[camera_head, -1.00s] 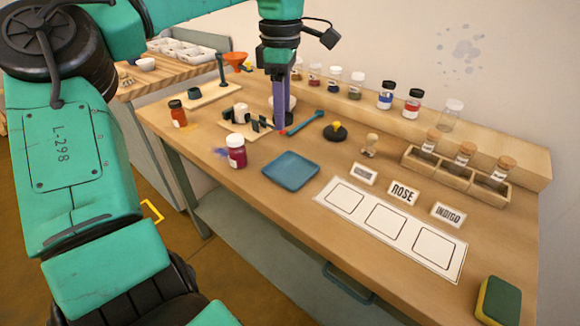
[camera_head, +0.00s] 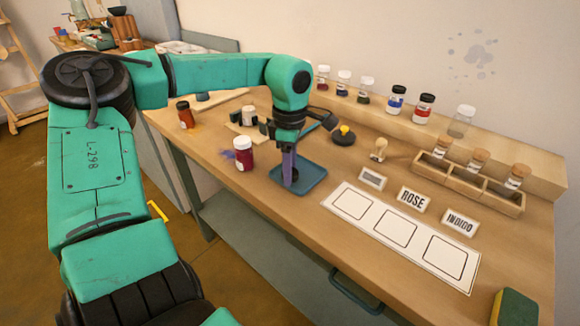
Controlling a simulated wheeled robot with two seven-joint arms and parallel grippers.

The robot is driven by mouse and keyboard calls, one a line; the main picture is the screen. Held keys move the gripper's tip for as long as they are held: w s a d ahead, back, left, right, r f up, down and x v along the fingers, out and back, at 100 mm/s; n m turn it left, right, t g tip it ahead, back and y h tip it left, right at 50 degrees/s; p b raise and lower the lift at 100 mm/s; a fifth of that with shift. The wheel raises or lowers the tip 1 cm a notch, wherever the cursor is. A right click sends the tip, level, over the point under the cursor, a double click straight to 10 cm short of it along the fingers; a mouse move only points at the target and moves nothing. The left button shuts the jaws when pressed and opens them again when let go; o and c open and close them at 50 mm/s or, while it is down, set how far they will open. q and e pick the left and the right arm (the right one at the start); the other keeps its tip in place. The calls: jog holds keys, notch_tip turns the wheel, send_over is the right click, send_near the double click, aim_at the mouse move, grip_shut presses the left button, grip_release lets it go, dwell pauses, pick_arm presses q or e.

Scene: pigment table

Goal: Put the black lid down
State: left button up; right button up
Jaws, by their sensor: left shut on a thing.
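My left gripper (camera_head: 289,176) points straight down over the blue tray (camera_head: 314,186). It is shut on a small dark thing, the black lid (camera_head: 292,178), at its fingertips. The fingers hide much of the lid, and I cannot tell whether it touches the tray floor. A magenta jar (camera_head: 244,158) with a white top stands just left of the tray. My right gripper is not in view.
A white card with three squares (camera_head: 377,262) lies to the right. An orange jar (camera_head: 186,115) stands at the left. Several jars line the back shelf.

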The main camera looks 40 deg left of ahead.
pick_arm(q)
jog(key=shift+s+f, duration=0.15)
jog(key=shift+f, duration=0.2)
jog(key=o, duration=1.3)
jog(key=shift+f, duration=0.1)
jog(key=shift+c, duration=0.2)
jog(key=shift+s+f, duration=0.1)
jog(key=shift+r, duration=0.2)
jog(key=shift+r+p, duration=0.55)
jog(key=shift+r, duration=0.15)
notch_tip(320, 180, up, 12)
jog(key=shift+w, duration=0.25)
jog(key=shift+f, duration=0.1)
